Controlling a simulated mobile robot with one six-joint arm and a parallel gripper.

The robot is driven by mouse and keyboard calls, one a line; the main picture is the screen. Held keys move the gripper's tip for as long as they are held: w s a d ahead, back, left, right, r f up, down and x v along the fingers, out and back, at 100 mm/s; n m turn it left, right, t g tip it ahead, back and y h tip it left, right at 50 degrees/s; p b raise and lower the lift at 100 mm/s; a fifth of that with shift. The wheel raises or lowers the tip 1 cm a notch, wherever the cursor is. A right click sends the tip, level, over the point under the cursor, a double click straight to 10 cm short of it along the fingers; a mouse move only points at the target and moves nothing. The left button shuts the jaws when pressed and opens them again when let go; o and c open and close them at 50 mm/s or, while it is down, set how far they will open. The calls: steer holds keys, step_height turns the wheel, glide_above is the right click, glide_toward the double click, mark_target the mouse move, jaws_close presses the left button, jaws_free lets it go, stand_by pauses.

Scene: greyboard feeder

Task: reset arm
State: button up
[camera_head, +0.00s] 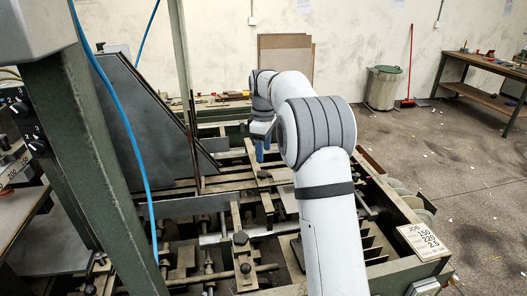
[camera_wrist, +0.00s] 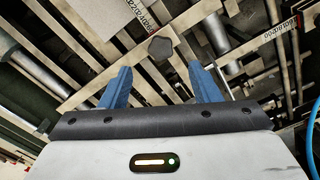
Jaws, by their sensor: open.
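My white and grey arm reaches out over the greyboard feeder (camera_head: 240,269) in the head view. My gripper (camera_wrist: 160,80) shows in the wrist view with its two blue fingers spread apart and nothing between them. In the head view the gripper (camera_head: 262,152) points down above the feeder's rails, and only a small blue part of it shows. A dark knob (camera_wrist: 160,47) on a pale bar lies beyond the fingertips in the wrist view. I cannot tell its distance from the fingers.
A green post (camera_head: 90,160) and a blue hose (camera_head: 128,130) stand at the left. A sloped grey plate (camera_head: 150,115) rises beside the arm. A job sign (camera_head: 424,241) sits at the feeder's right corner. Open floor lies right, with a bin (camera_head: 382,88) and workbench (camera_head: 485,64) behind.

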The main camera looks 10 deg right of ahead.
steer(key=s+r+m+t, duration=0.1)
steer(key=s+r+m, duration=0.2)
steer(key=s, duration=0.6)
steer(key=s+r+m+t, duration=0.1)
steer(key=s+r+m, duration=0.2)
steer(key=s, duration=0.5)
steer(key=s+f+m, duration=0.3)
steer(key=s, duration=0.7)
steer(key=s+f+m+t, duration=0.1)
steer(key=s+f+m, duration=0.2)
steer(key=s, duration=0.8)
steer(key=shift+s+a+f, duration=0.15)
steer(key=shift+s+a, duration=0.05)
steer(key=shift+a, duration=0.15)
